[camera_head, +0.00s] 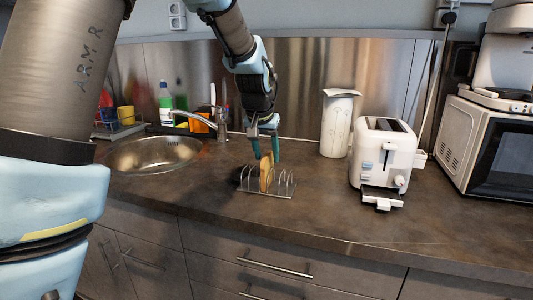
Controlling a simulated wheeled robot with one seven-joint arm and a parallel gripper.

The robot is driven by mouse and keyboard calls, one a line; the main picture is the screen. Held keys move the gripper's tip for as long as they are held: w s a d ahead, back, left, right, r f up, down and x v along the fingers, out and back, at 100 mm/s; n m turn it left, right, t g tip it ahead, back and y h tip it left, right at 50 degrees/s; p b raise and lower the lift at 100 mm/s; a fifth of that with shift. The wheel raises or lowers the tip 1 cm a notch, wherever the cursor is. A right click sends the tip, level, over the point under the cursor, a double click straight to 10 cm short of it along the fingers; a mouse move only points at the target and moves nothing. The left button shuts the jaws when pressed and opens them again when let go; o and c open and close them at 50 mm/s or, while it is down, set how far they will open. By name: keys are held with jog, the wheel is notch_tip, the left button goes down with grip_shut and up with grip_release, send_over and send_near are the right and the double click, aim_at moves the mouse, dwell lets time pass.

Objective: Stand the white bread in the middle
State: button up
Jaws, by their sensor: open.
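A wire toast rack (284,190) stands on the dark countertop, left of the toaster. A light tan slice of bread (267,175) stands upright in it, around its middle. A dark patch, perhaps a darker slice or shadow, shows at the rack's left end; I cannot tell which. My gripper (266,158) points down at the top of the light slice, its fingers spread. The fingertips look close to the slice's upper edge; I cannot tell whether they touch it.
A white toaster (383,160) and a white canister (338,124) stand to the right, with a microwave (497,147) beyond. A sink (153,154) with a faucet (222,124) is at the left. The counter in front of the toaster is clear.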

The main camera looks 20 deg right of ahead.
jog(key=b+v, duration=0.1)
jog(key=v, duration=0.9)
jog(key=shift+r, duration=0.4)
jog(key=shift+a, duration=0.15)
jog(key=a+f+n+y+p, duration=0.15)
jog(key=a+f, duration=0.25)
jog(key=a, duration=0.6)
jog(key=a+f+n, duration=0.3)
jog(key=a+f, duration=0.2)
jog(key=a, duration=0.5)
jog(key=s+a+f+n+g, duration=0.1)
jog(key=s+a+f, duration=0.2)
jog(key=a, duration=0.3)
jog(key=s+a+f+n+y+p, duration=0.1)
jog(key=s+a+f, duration=0.1)
jog(key=s+a, duration=0.2)
jog(key=a, duration=0.3)
jog(key=shift+s+a+f+n+g, duration=0.2)
jog(key=shift+s+f+n+g, duration=0.1)
jog(key=shift+f+n+g, duration=0.1)
